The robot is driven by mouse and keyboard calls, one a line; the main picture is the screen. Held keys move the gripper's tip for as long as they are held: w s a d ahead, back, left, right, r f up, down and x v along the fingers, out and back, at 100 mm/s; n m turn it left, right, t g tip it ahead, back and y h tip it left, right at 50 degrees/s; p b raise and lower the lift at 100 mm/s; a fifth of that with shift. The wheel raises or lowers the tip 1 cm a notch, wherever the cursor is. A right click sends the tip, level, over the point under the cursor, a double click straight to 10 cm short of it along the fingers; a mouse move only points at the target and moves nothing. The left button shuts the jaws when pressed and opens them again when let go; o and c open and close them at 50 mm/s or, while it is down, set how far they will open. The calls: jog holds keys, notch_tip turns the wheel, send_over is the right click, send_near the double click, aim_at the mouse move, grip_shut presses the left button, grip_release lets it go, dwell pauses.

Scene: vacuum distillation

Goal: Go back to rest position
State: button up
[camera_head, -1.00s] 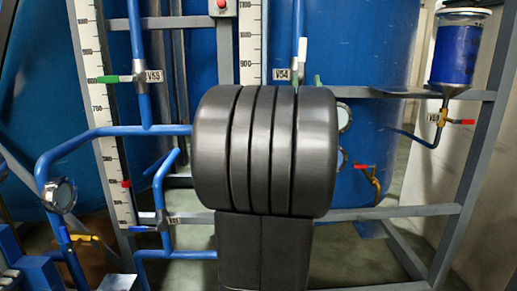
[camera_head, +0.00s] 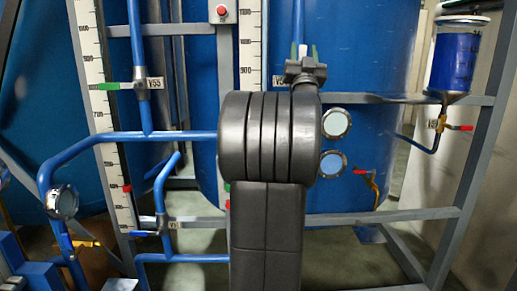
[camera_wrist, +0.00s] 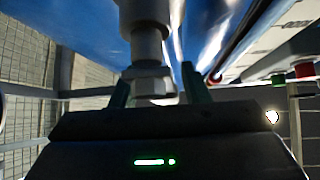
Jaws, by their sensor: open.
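My gripper (camera_head: 307,52) is open, with its fingers pointing up, in the upper middle of the head view. It is in front of the pipe and valve labelled V54, most of which it hides. In the wrist view my gripper (camera_wrist: 157,88) has its two green fingers apart. A grey pipe fitting (camera_wrist: 150,60) stands beyond and between them; I cannot tell whether they touch it. My dark arm fills the middle of the head view below the gripper.
A valve with a green handle (camera_head: 106,86), labelled V55, is at left. Two round gauges (camera_head: 336,122) are right of my arm. A blue tank (camera_head: 370,60) and grey frame (camera_head: 410,214) stand behind. A blue-filled vessel (camera_head: 453,57) is at upper right.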

jog(key=shift+d+m+g+h+p, duration=0.15)
jog(key=shift+d+m+h+p, duration=0.1)
jog(key=shift+m+h, duration=0.35)
jog(key=shift+d+m+g+h+p, duration=0.1)
jog(key=shift+m+g+h+p, duration=0.1)
jog(key=shift+m+h, duration=0.4)
jog(key=shift+s, duration=0.15)
